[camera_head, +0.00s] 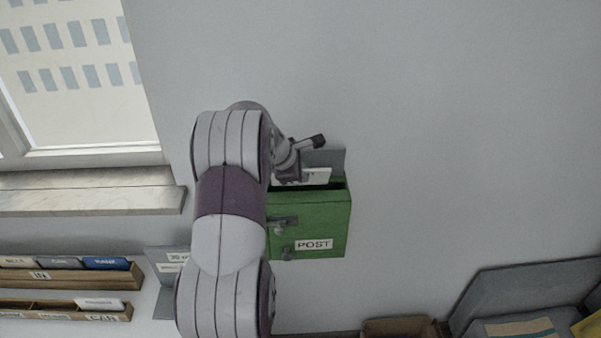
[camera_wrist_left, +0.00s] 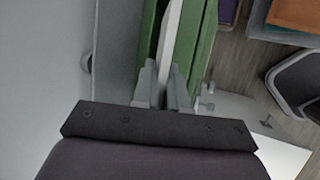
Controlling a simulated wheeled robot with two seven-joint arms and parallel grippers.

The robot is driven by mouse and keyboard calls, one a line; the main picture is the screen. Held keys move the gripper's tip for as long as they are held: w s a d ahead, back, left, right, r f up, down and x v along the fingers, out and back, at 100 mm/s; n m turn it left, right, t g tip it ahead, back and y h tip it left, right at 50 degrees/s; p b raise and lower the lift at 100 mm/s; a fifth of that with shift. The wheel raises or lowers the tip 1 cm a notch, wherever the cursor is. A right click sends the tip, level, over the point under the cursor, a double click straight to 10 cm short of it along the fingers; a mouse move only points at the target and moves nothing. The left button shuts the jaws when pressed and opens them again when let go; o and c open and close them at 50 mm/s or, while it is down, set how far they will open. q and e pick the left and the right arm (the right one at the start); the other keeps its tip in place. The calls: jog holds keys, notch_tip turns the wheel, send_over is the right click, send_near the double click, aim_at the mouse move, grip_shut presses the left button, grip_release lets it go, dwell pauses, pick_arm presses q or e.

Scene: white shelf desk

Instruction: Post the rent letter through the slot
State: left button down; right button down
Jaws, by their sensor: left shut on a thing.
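The green post box (camera_head: 322,219), labelled POST, is mounted on the wall with a dark opening along its top and a grey plate behind it. My left gripper (camera_head: 290,172) is just above the opening, shut on a white letter (camera_head: 316,177). In the left wrist view the letter (camera_wrist_left: 171,35) shows edge-on between the fingers (camera_wrist_left: 163,88), with green box walls (camera_wrist_left: 203,40) on both sides. Its lower edge is at or in the opening; I cannot tell how deep. My arm and gripper hide the left part of the box and letter. My right gripper is not in view.
Wooden racks with cards (camera_head: 66,277) stand at the lower left, beside a grey sign (camera_head: 168,262) partly behind my arm. A window sill (camera_head: 90,198) juts out at left. A grey tray (camera_head: 520,290) and a brown box (camera_head: 400,327) are at lower right. The wall right of the box is clear.

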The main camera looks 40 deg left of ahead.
pick_arm(q)
jog(key=shift+w+a+f+b, duration=0.1)
jog(key=shift+a+f+b, duration=0.1)
jog(key=shift+f, duration=0.2)
jog(key=shift+a+f+b, duration=0.1)
jog(key=shift+f+b, duration=0.1)
jog(key=shift+f, duration=0.2)
jog(key=shift+w+a+f+b, duration=0.25)
jog(key=shift+w+f+b, duration=0.15)
jog(key=shift+f, duration=0.45)
jog(key=shift+w+a+f+b, duration=0.2)
jog(key=shift+w+f, duration=0.05)
jog(key=shift+f, duration=0.25)
jog(key=shift+w+a+f+b, duration=0.15)
jog(key=shift+w+a+f, duration=0.1)
jog(key=shift+f, duration=0.2)
jog(key=c, duration=1.1)
grip_release()
jog(key=shift+d, duration=0.1)
jog(key=shift+s+r, duration=0.1)
jog(key=shift+r, duration=0.05)
jog(key=b+v, duration=0.3)
jog(key=v, duration=0.9)
jog(key=shift+r, duration=0.2)
jog(key=shift+s, duration=0.15)
